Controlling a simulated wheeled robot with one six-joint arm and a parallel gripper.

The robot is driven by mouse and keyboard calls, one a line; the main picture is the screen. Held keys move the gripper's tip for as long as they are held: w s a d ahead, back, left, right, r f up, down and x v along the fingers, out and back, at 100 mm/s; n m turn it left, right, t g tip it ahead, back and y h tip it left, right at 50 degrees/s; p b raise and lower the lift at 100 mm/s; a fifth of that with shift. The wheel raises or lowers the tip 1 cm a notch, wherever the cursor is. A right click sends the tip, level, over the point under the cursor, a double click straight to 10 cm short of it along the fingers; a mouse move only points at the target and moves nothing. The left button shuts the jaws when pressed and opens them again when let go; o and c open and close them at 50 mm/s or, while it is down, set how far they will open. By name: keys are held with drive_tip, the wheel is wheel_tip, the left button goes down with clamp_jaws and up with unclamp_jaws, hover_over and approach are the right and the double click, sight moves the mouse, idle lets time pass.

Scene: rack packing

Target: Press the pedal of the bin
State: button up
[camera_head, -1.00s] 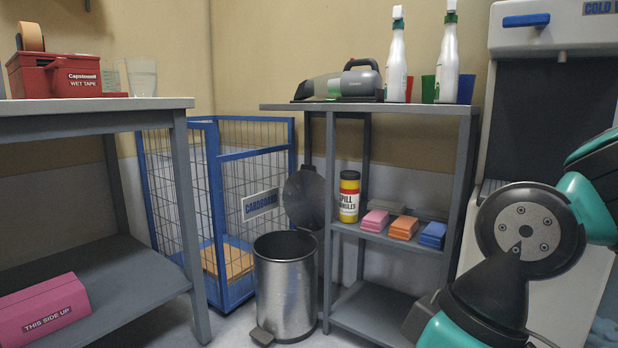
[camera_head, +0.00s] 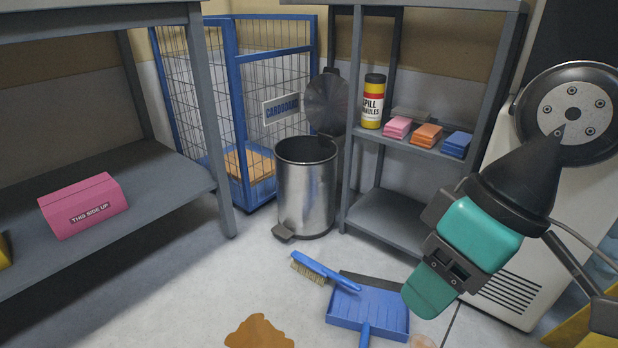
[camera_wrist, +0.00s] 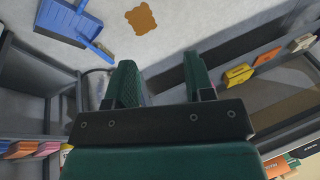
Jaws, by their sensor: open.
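The bin (camera_head: 305,192) is a round silver metal can on the floor in the head view, between the blue cage and the grey shelf unit. Its dark lid (camera_head: 326,103) stands up open behind the rim. The grey pedal (camera_head: 284,232) sticks out at the bin's front left foot, near the floor. My gripper (camera_wrist: 161,78) shows in the wrist view with its two green fingers apart and nothing between them. In the head view my arm is at the right, apart from the bin.
A blue dustpan (camera_head: 368,310) and a blue hand brush (camera_head: 325,270) lie on the floor in front of the bin. A brown stain (camera_head: 259,333) is nearby. A grey bench (camera_head: 120,215) stands left and the shelf unit (camera_head: 400,225) right. Floor left of the pedal is clear.

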idle(0.4)
drive_tip(key=shift+r+p, duration=0.35)
drive_tip(key=c, duration=0.6)
wheel_tip(320, 180, up, 11)
drive_tip(key=p, duration=1.1)
drive_tip(key=shift+r, duration=0.2)
clamp_jaws()
drive_tip(key=shift+f, duration=0.25)
